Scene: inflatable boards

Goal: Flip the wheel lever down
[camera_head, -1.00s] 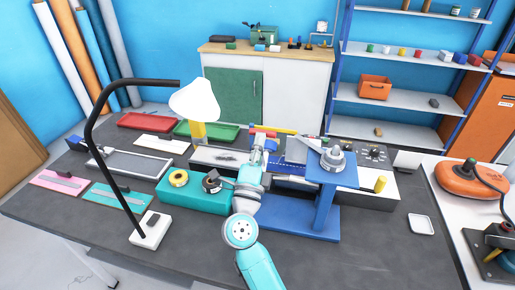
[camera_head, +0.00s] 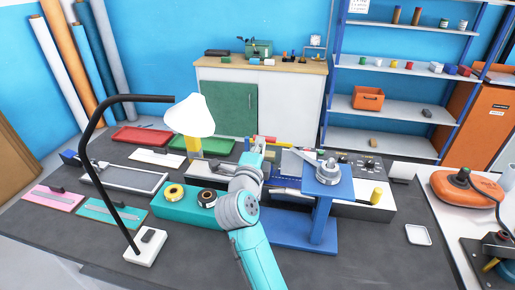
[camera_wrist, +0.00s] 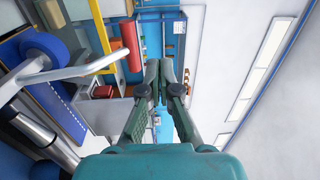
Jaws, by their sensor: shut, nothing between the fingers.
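My gripper (camera_head: 259,146) points toward the back of the bench, above the machine between the teal block and the blue stand. In the wrist view its two fingers (camera_wrist: 160,68) are together with nothing between them. At the left of that view is a blue wheel (camera_wrist: 44,46), with a pale grey lever bar (camera_wrist: 85,66) slanting past it. The bar is to the left of the fingers and looks apart from them. In the head view my arm partly hides the machine, and I cannot make out the lever clearly.
A blue stand (camera_head: 320,215) with a grey fitting on top rises close to the right of my arm. A teal block (camera_head: 172,212) with tape rolls and a black desk lamp (camera_head: 92,170) are at the left. The front of the dark bench (camera_head: 370,262) is clear.

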